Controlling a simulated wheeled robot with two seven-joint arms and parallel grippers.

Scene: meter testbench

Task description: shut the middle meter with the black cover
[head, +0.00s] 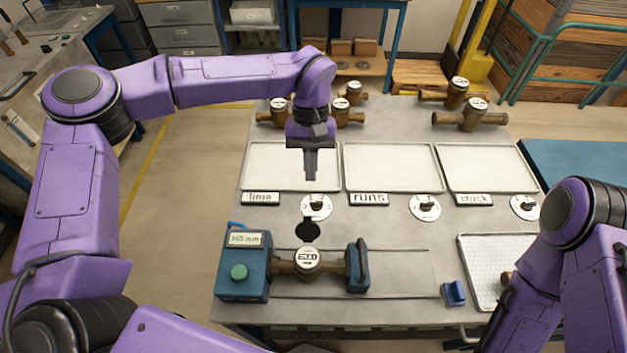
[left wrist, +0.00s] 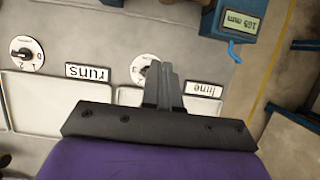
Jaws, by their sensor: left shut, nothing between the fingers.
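A brass meter (head: 307,262) with a white dial is held in the test bench between a blue box (head: 243,270) with a display and green button and a blue clamp (head: 357,267). A round black piece (head: 308,231), which looks like an open cover, stands just behind its dial. My left gripper (head: 311,177) is shut and empty, pointing down over the front of the left tray, behind the black piece and apart from it. The left gripper's fingers (left wrist: 168,80) also show in the left wrist view, where the meter is out of sight. My right gripper is out of view.
Several more brass meters (head: 473,115) stand at the back of the table. Three pale trays (head: 391,168) have labels and round dials (head: 425,207) in front. A blue block (head: 454,293) and a perforated tray (head: 480,270) lie at the right, near my right arm.

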